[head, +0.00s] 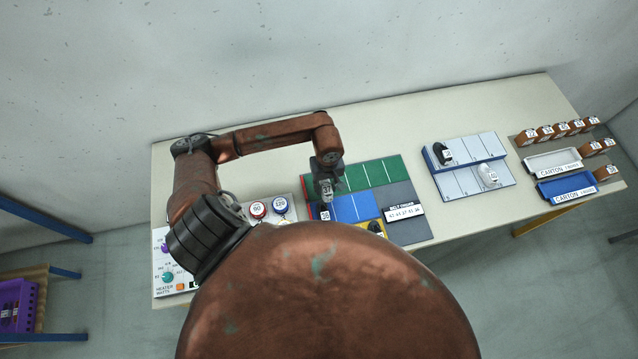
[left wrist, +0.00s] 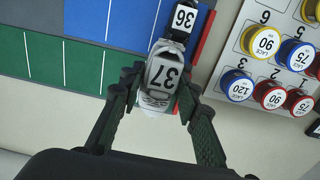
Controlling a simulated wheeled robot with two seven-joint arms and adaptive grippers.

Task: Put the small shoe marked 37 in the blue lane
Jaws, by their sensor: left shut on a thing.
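My left gripper (head: 326,183) is shut on a small grey-white shoe marked 37, clear in the left wrist view (left wrist: 161,84) between the two fingers (left wrist: 160,100). In the head view the shoe is small and partly covered by the gripper. It is at the left end of the lane board, near the border of the green lane (head: 378,174) and the blue lane (head: 350,208). The blue lane also shows in the left wrist view (left wrist: 128,20), just beyond the shoe. A shoe marked 36 (left wrist: 181,20) is at the blue lane's end there. I cannot tell the held shoe's height. My right gripper is out of view.
A dark shoe (head: 376,227) is on the yellow lane. A sign (head: 404,211) lies on the board's grey part. Lace spools (head: 258,209) stand left of the board. To the right are a shoe rack (head: 462,183) and carton trays (head: 566,187). Bare table lies behind the board.

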